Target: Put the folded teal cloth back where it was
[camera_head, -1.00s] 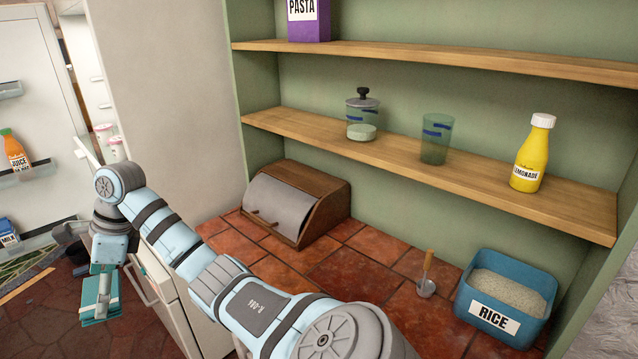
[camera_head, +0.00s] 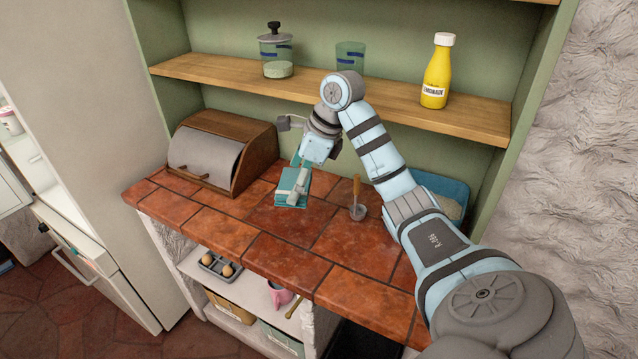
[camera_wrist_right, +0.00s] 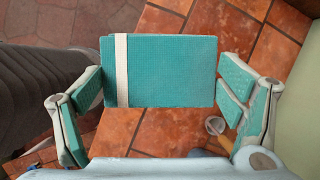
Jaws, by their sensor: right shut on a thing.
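The folded teal cloth (camera_head: 289,190) has a pale band around it. My right gripper (camera_head: 297,186) is shut on it over the red-tiled counter (camera_head: 215,229), between the bread box and the scoop. In the right wrist view the cloth (camera_wrist_right: 170,72) spans between the two fingers of the right gripper (camera_wrist_right: 160,85), its band near the left finger. Tiles show beneath it and a dark floor at the upper left. I cannot tell whether the cloth touches the counter. My left gripper is not in view.
A wooden bread box (camera_head: 236,145) stands on the left of the counter. A scoop (camera_head: 357,200) stands to the right, and a blue bin (camera_head: 443,184) is partly behind my arm. The shelf (camera_head: 205,72) above holds a lidded jar (camera_head: 277,55), a glass (camera_head: 350,56) and a lemonade bottle (camera_head: 438,72).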

